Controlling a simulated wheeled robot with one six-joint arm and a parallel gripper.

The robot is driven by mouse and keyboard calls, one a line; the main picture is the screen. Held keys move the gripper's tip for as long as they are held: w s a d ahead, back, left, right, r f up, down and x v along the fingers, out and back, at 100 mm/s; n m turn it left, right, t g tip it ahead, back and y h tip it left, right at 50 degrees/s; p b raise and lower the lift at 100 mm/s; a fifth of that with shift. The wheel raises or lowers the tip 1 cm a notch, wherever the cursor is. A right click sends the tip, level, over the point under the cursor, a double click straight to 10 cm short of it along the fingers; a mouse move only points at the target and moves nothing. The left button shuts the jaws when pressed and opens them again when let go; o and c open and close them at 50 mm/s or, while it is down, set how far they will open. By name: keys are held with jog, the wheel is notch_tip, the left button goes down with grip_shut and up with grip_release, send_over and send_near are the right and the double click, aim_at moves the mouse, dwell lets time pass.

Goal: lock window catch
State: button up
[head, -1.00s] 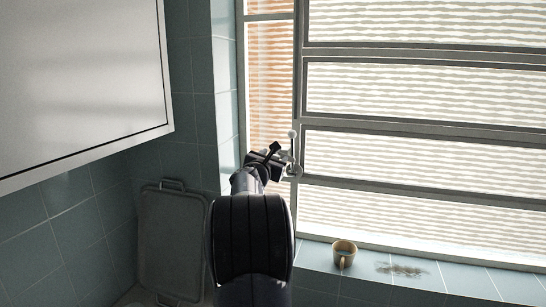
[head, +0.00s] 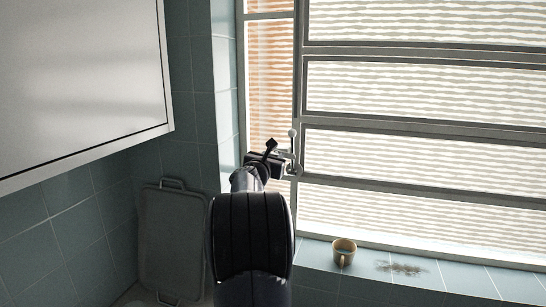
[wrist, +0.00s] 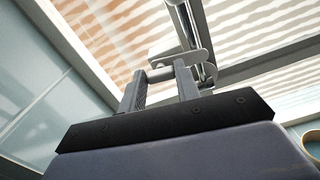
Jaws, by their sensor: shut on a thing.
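The window catch (head: 292,133) is a small metal fitting with a round knob, on the upright frame bar between the narrow left pane and the wide panes. In the wrist view its metal lever (wrist: 182,57) and rod show just beyond my fingers. My gripper (head: 281,159) is at the catch, and in the wrist view my gripper (wrist: 160,78) has its two fingers on either side of a part of the lever. It is shut on the catch. The fingers hide part of the lever, and I cannot tell whether the catch is fully engaged.
A tan mug (head: 344,252) stands on the tiled sill (head: 455,276), right of my arm, beside a dark stain (head: 402,269). A white cabinet (head: 80,80) hangs at upper left. A grey tray (head: 172,240) leans against the wall at lower left.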

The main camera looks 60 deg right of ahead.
jog(key=shift+n, duration=0.9)
jog(key=o, duration=1)
jog(key=b+v, duration=0.3)
jog(key=v, duration=0.7)
jog(key=shift+a, duration=0.4)
